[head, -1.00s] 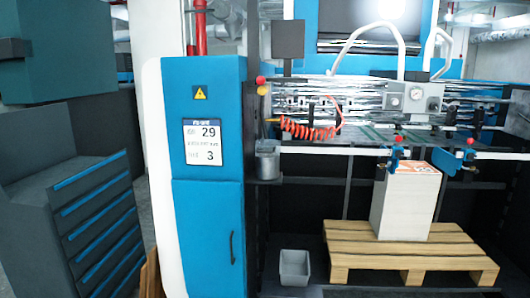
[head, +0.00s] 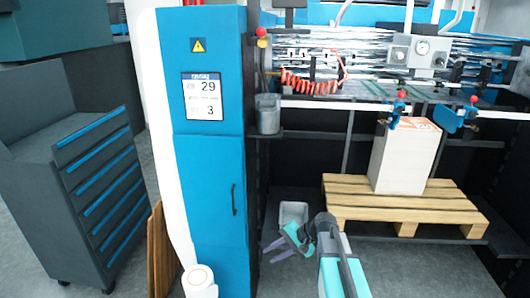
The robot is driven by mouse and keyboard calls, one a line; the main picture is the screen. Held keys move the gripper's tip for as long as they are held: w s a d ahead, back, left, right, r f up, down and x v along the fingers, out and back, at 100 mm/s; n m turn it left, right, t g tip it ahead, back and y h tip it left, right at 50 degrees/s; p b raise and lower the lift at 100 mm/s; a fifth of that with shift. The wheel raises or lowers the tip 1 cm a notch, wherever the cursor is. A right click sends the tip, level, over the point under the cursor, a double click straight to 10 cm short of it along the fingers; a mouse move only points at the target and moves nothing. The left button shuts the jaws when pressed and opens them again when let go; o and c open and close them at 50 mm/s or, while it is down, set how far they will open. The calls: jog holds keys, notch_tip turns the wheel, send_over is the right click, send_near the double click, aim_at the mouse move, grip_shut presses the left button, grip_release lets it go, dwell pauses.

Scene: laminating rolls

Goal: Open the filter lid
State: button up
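I cannot make out a part that is clearly the filter lid. A grey cup-shaped container (head: 268,114) sits on a small shelf to the right of the blue cabinet; whether it has a lid is too small to tell. The tall blue cabinet (head: 208,160) has a lower door with a dark handle, and the door is shut. My gripper (head: 277,250) shows small at the bottom centre, at the end of my grey and teal arm.
A grey bin (head: 292,211) is on the floor behind my gripper. A wooden pallet (head: 400,205) with a paper stack (head: 405,160) stands right. A dark drawer unit (head: 80,190) stands left. A white cylinder (head: 199,282) is at the bottom edge. A red coiled hose (head: 312,86) hangs above.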

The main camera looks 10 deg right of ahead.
jog(key=w+d+r+m+t+y, duration=0.1)
jog(key=w+d+r, duration=0.15)
jog(key=r, duration=0.45)
jog(key=w+d+r+t, duration=0.15)
jog(key=w+r, duration=0.25)
jog(key=r, duration=0.4)
jog(key=t+y+p, duration=0.2)
jog(key=t+y, duration=0.2)
jog(key=t, duration=0.1)
send_near(267, 104)
jog(key=s+d, duration=0.2)
jog(key=s, duration=0.3)
jog(key=shift+s+d+r+m, duration=0.15)
jog(key=shift+r+m, duration=0.1)
jog(key=shift+m, duration=0.05)
jog(key=p+x, duration=0.3)
jog(key=x, duration=1)
jog(key=shift+w+a, duration=0.25)
jog(key=shift+a, duration=0.05)
